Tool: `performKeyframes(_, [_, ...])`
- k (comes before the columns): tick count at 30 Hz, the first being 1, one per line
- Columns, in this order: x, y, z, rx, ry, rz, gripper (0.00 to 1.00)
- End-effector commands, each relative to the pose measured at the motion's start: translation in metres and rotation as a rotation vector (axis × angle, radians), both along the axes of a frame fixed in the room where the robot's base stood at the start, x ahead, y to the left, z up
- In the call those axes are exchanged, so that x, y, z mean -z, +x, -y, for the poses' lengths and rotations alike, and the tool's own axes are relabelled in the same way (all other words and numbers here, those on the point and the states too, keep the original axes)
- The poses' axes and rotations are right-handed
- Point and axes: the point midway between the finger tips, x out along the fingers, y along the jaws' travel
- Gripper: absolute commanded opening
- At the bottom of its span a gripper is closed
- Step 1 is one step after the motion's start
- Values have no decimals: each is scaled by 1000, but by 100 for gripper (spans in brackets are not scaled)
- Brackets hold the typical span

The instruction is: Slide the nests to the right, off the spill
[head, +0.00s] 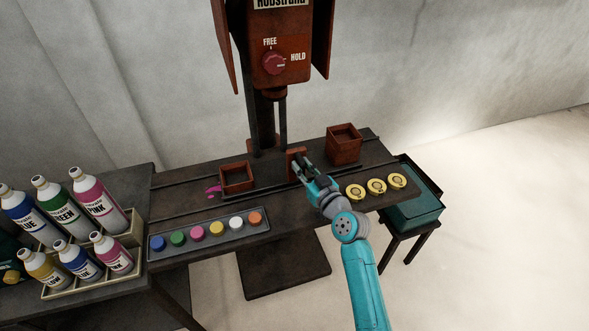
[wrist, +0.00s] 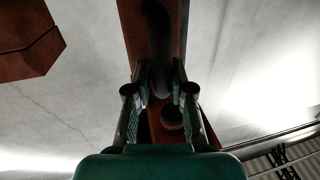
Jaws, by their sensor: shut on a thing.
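Two square rust-red nests, open at the top, are on the dark bench in the head view. The left nest (head: 237,180) is low; the right nest (head: 343,147) looks taller. A small pink spill (head: 212,189) shows at the left nest's left edge; whether it runs under the nest is hidden. A rust-red upright piece (head: 293,156) stands between the nests, partly behind my gripper (head: 303,170). In the wrist view my gripper (wrist: 160,95) is shut on a dark rounded handle (wrist: 158,50) in front of a rust-red surface.
A rust-red press column (head: 267,110) with a FREE/HOLD knob (head: 274,63) stands behind the bench. A teal bin (head: 415,210) is at the right.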

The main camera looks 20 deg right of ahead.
Motion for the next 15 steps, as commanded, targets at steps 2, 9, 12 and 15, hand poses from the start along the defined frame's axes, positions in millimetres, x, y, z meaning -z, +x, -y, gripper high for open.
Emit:
performKeyframes(2, [-2,0,21,9,-1,4,0])
performKeyframes(9, [-2,0,82,8,-1,4,0])
performKeyframes(12, [-3,0,102,7,-2,5,0])
performKeyframes(15, [-3,0,117,5,-3,5,0])
